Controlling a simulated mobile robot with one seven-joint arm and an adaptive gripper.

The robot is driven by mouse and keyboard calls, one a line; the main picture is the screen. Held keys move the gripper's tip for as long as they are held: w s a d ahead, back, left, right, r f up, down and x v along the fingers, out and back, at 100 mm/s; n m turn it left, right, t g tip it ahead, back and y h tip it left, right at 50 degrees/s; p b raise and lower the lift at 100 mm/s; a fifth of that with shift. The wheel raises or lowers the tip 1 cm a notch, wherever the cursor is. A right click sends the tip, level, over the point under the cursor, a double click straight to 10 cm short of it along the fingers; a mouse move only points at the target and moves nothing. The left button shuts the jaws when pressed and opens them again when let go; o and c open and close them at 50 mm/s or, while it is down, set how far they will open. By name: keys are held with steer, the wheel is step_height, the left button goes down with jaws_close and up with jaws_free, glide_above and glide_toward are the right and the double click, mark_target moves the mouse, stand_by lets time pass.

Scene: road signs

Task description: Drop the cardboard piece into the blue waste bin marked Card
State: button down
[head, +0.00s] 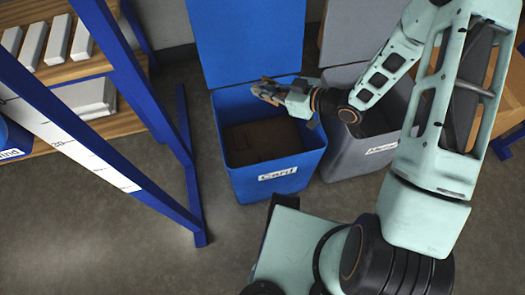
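The blue waste bin (235,175) stands on the floor in the middle of the head view. Its label reads Card, and its blue lid is raised at the back. A brown, flat, cardboard-like piece (262,142) lies low inside the bin; I cannot tell whether it is one piece or several. My gripper (258,90) is over the back part of the bin's opening, above the brown piece and apart from it. I see nothing held in it. Its fingers are small and dark, and their gap is not clear.
A grey bin (375,160) with a raised grey lid stands close to the right of the blue one. A blue-framed shelf (150,120) with wooden boards and pale blocks stands at the left. Bare floor (120,245) shows in front of it. A wooden shelf (510,100) is at the far right.

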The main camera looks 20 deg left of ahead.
step_height(320, 180, down, 6)
steer(key=b, duration=0.4)
steer(key=shift+r, duration=0.15)
steer(key=c, duration=2.6)
jaws_free()
steer(key=o, duration=0.5)
steer(key=shift+d+r, duration=0.1)
steer(key=v, duration=1.1)
steer(key=shift+s+d+r, duration=0.1)
steer(key=shift+s+d, duration=0.05)
steer(key=shift+d, duration=0.25)
